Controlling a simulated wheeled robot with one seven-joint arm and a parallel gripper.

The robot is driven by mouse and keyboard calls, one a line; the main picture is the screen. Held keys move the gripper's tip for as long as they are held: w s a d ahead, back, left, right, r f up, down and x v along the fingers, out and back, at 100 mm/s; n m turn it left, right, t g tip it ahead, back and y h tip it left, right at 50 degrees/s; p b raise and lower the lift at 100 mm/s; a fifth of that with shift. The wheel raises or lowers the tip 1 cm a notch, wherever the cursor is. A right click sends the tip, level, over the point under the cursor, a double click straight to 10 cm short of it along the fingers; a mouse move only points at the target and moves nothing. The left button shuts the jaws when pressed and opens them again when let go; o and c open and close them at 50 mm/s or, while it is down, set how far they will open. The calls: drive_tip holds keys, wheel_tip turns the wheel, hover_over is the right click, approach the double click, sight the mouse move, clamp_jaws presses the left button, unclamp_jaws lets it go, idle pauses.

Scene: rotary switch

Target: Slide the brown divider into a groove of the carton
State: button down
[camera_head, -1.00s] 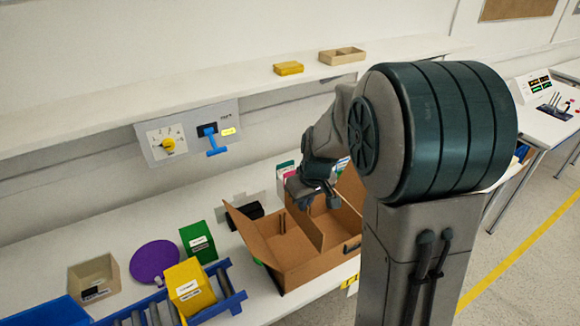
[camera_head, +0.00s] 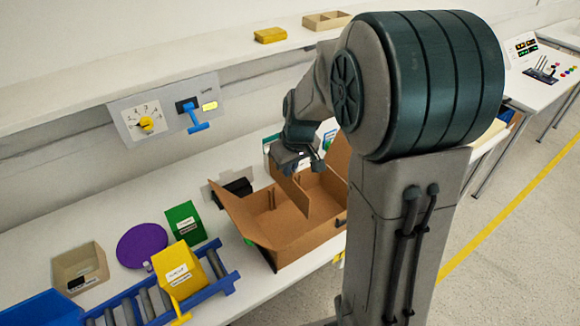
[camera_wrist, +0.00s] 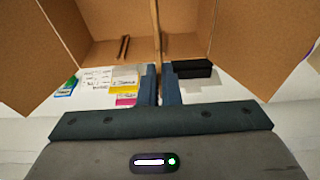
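The open brown carton (camera_head: 285,246) stands on the white table with its flaps spread. Groove strips (camera_head: 271,200) show on one inner wall, and a pair of them (camera_wrist: 123,47) shows in the wrist view. The brown divider (camera_head: 296,194) is a thin panel at the carton's opening, below my gripper (camera_head: 300,168). In the wrist view the divider (camera_wrist: 157,28) shows edge-on between my fingers (camera_wrist: 160,85), which are shut on it. Its lower part is hidden inside the carton, so I cannot tell whether it sits in a groove.
A black block (camera_head: 236,188) lies behind the carton. A green box (camera_head: 185,222), purple disc (camera_head: 142,245), yellow bin (camera_head: 180,270) and blue roller rack (camera_head: 140,304) stand to the left. A panel with a blue lever (camera_head: 195,120) is on the wall. Small cartons (camera_head: 270,146) stand behind my gripper.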

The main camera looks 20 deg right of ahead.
sight(289, 195)
drive_tip(key=s+b+x, duration=0.1)
drive_tip(key=b+x, duration=0.6)
drive_tip(key=x, duration=0.1)
drive_tip(key=s+d+f+b+x, duration=0.1)
drive_tip(key=s+b+x, duration=0.1)
drive_tip(key=b+x, duration=0.5)
drive_tip(key=shift+f+b, duration=0.35)
drive_tip(key=shift+f, duration=0.1)
idle(0.9)
drive_tip(key=shift+s, duration=0.15)
drive_tip(key=c, duration=1.6)
unclamp_jaws()
drive_tip(key=shift+o, duration=0.2)
drive_tip(key=shift+r, duration=0.1)
drive_tip(key=shift+w+a+r+p+v, duration=0.1)
drive_tip(key=shift+w+p+v, duration=0.2)
drive_tip(key=shift+p+v, duration=0.85)
drive_tip(key=shift+w+a+r+p+v, duration=0.1)
drive_tip(key=shift+w+p+v, duration=0.2)
drive_tip(key=shift+p+v, duration=0.8)
drive_tip(key=shift+w+a+p+v, duration=0.1)
drive_tip(key=shift+w+p+v, duration=0.3)
drive_tip(key=shift+v, duration=1.25)
drive_tip(key=shift+s+d, duration=0.1)
